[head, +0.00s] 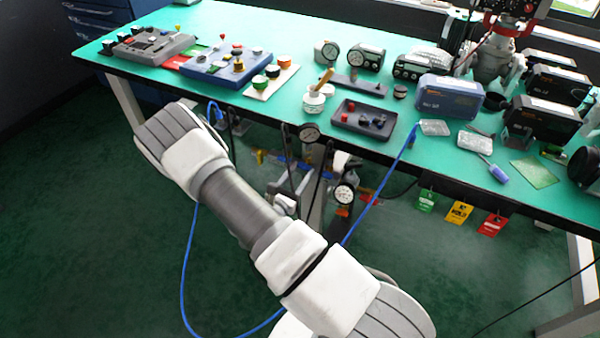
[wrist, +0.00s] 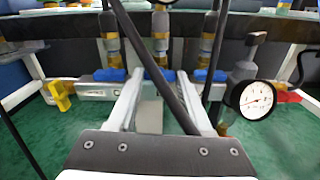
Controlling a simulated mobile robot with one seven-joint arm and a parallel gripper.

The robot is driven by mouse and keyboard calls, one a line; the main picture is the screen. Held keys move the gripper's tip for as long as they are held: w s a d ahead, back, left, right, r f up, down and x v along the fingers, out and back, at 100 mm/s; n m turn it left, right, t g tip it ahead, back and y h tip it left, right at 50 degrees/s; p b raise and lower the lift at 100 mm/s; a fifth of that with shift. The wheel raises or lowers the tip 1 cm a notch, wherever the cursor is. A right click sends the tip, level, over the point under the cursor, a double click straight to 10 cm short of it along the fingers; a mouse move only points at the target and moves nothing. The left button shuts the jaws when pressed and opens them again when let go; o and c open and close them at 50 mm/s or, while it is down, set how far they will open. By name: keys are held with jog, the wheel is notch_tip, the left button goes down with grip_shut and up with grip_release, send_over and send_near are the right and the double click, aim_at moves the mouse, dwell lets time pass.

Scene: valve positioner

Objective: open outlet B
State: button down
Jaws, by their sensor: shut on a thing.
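In the wrist view, a pipe manifold under the bench has upright branches with brass-coloured fittings and a row of blue valve handles. The middle blue handle (wrist: 153,72) lies between the fingertips of my gripper (wrist: 160,77), which is shut on it. Other blue handles show to the left (wrist: 109,75) and right (wrist: 212,75), outside the fingers. I cannot read any outlet letter, so which is outlet B is not plain. A dark hose crosses in front of the fingers and hides part of the middle valve. In the head view my arm covers much of the manifold.
A yellow lever (wrist: 58,95) is at the left and a round gauge (wrist: 257,100) close at the right. Dark hoses hang around my gripper. The green bench (head: 225,100) is overhead, crowded with instruments. A blue hose (head: 188,250) loops below it.

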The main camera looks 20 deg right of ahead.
jog(key=shift+f+m+b, duration=0.1)
jog(key=shift+m+b, duration=2.45)
jog(key=shift+m, duration=5.85)
jog(key=shift+a, duration=0.1)
jog(key=c, duration=0.6)
grip_release()
jog(key=shift+s, duration=0.1)
jog(key=p+v, duration=0.2)
jog(key=v, duration=1.5)
